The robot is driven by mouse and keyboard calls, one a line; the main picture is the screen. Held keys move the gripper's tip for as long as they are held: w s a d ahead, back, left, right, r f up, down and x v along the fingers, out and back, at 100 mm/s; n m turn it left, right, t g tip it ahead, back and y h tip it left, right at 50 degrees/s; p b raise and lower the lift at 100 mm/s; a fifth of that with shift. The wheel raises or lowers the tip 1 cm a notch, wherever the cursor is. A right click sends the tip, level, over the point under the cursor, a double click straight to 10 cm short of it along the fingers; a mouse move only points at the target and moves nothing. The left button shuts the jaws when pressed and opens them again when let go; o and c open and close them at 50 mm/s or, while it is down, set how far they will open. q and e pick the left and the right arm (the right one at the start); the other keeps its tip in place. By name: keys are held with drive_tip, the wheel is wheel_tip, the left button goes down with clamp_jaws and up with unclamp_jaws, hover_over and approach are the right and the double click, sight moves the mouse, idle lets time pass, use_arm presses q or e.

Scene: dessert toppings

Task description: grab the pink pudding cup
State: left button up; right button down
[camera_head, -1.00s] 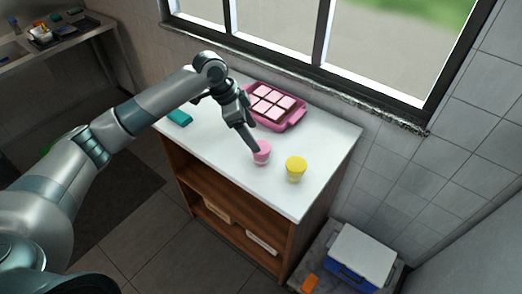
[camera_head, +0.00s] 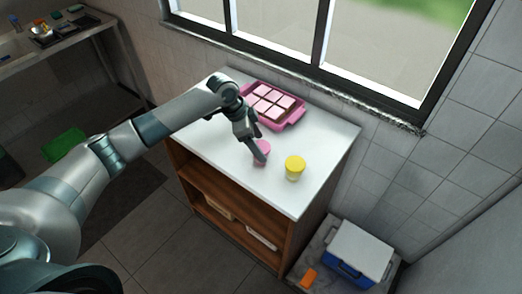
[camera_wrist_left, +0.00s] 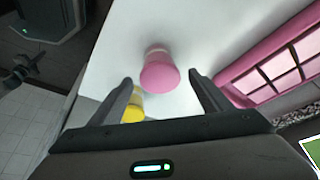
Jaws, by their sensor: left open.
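The pink pudding cup (camera_head: 263,148) stands on the white counter (camera_head: 215,143), partly hidden behind my left gripper (camera_head: 258,153) in the head view. In the left wrist view the pink cup (camera_wrist_left: 159,72) shows between and just beyond the fingertips of my left gripper (camera_wrist_left: 160,82). The left jaws are open, with clear space on both sides of the cup. A yellow cup (camera_head: 295,167) stands to the right of the pink one; in the left wrist view it (camera_wrist_left: 134,106) is partly hidden by a finger. My right gripper is not in view.
A pink tray (camera_head: 290,124) with several pink-topped squares lies at the back of the counter, below the window. A blue and white box (camera_head: 360,252) stands low to the right of the counter. The front-left counter surface is clear.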

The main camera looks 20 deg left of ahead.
use_arm(q)
drive_tip(key=shift+p+x, duration=0.35)
drive_tip(key=shift+x, duration=1)
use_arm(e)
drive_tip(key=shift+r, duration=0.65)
use_arm(q)
drive_tip(key=shift+a, duration=0.1)
drive_tip(key=shift+c, duration=0.4)
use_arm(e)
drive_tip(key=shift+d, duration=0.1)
use_arm(q)
drive_tip(key=c, duration=1.1)
drive_tip(key=shift+c, duration=0.2)
drive_tip(key=shift+r, duration=0.15)
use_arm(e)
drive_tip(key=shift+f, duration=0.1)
